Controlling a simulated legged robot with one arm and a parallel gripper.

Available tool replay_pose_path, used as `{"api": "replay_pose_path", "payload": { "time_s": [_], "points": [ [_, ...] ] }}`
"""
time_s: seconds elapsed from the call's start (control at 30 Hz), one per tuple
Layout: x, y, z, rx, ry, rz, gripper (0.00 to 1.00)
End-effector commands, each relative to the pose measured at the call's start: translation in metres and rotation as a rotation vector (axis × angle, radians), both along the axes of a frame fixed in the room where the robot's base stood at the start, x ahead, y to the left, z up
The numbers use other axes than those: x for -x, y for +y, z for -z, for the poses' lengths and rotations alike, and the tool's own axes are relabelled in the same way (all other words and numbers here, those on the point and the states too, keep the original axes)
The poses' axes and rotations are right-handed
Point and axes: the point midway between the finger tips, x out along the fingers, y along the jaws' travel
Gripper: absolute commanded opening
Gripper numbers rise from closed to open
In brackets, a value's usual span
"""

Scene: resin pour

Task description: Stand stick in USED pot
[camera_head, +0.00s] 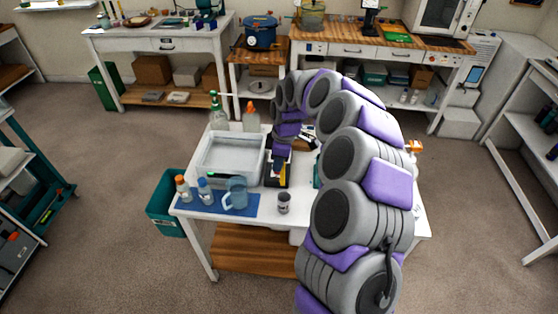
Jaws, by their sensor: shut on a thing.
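My gripper (280,162) points down over the back middle of the white table, to the right of the white tray. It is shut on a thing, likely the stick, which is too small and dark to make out. A small grey pot (283,203) with a pale label stands upright at the table's front edge, nearer to me than the gripper and apart from it. It may be the USED pot, but I cannot read its label. My arm hides the right part of the table.
A teal bin (165,206) is on the floor at left.

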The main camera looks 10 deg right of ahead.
Motion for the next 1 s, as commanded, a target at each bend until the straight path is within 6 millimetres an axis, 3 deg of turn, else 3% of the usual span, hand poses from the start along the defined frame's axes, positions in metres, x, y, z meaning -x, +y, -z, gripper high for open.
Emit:
{"api": "replay_pose_path", "payload": {
  "time_s": [1.0],
  "points": [
    [0.000, -0.002, 0.073, -0.001, 0.002, 0.002, 0.00]
  ]
}}
